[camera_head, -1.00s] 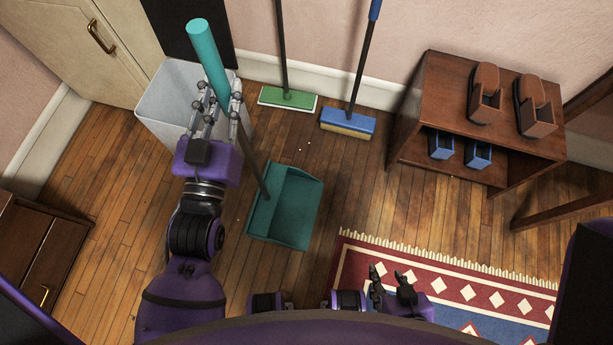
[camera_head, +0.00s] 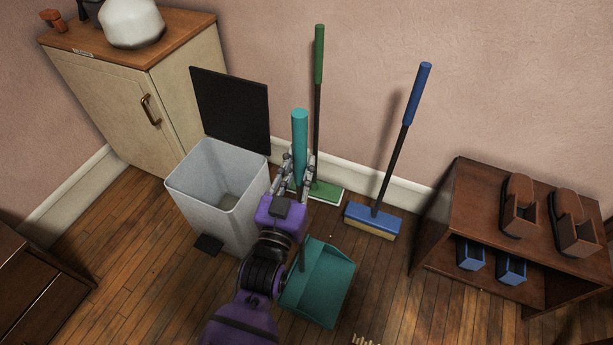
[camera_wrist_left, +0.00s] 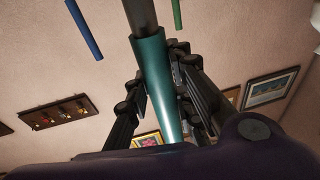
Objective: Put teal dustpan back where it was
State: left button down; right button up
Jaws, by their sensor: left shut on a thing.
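The teal dustpan (camera_head: 322,283) has a long dark shaft and a teal grip (camera_head: 299,140). My left gripper (camera_head: 297,170) is shut on the lower part of that grip and holds it near upright. In the left wrist view the grip (camera_wrist_left: 154,75) runs between the fingers of the gripper (camera_wrist_left: 165,105). The pan is low, over or on the wooden floor; I cannot tell whether it touches. My arm hides part of the shaft and the pan's left edge. My right gripper is out of view.
A white bin (camera_head: 215,190) with its black lid (camera_head: 230,108) raised stands left of my gripper. A green broom (camera_head: 318,70) and a blue broom (camera_head: 405,120) lean on the wall behind. A wooden shelf (camera_head: 440,225) stands at right, a cabinet (camera_head: 115,100) at left.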

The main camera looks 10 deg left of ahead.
pick_arm(q)
jog(key=shift+w+d+f, duration=0.5)
jog(key=shift+w+f, duration=0.3)
jog(key=shift+f, duration=0.1)
jog(key=shift+w+d+f+b, duration=0.15)
jog(key=shift+f+b, duration=0.4)
jog(key=shift+f, duration=1.25)
jog(key=c, duration=1.5)
grip_release()
jog(key=shift+f, duration=0.1)
